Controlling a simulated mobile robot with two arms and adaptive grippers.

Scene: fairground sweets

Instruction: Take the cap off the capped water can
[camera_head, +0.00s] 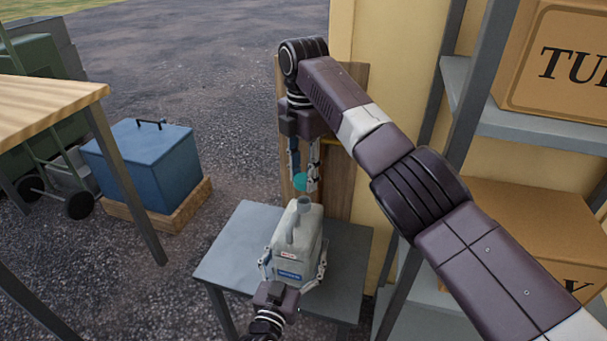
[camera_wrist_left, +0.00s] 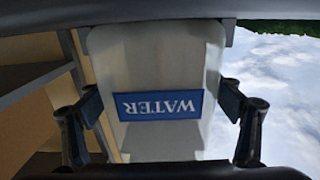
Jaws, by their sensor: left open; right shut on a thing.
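The water can (camera_head: 308,232) is a pale grey-white canister standing upright on a small grey table. It fills the left wrist view (camera_wrist_left: 158,68), where its blue WATER label (camera_wrist_left: 160,105) appears upside down. My left gripper (camera_head: 292,267) is open, with one finger on each side of the can's lower part. My right gripper (camera_head: 303,181) points down from above and is shut on the teal cap (camera_head: 300,182). The cap is just above the can's grey neck (camera_head: 304,203) and looks apart from it. The gripper's fingers partly hide the cap.
The grey table (camera_head: 232,262) has bare room left of the can. A wooden board (camera_head: 347,160) and yellow wall (camera_head: 395,70) stand behind it. A metal shelf with cardboard boxes (camera_head: 535,235) is at the right. A blue cooler box (camera_head: 145,165) and a wooden table (camera_head: 45,105) are at the left.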

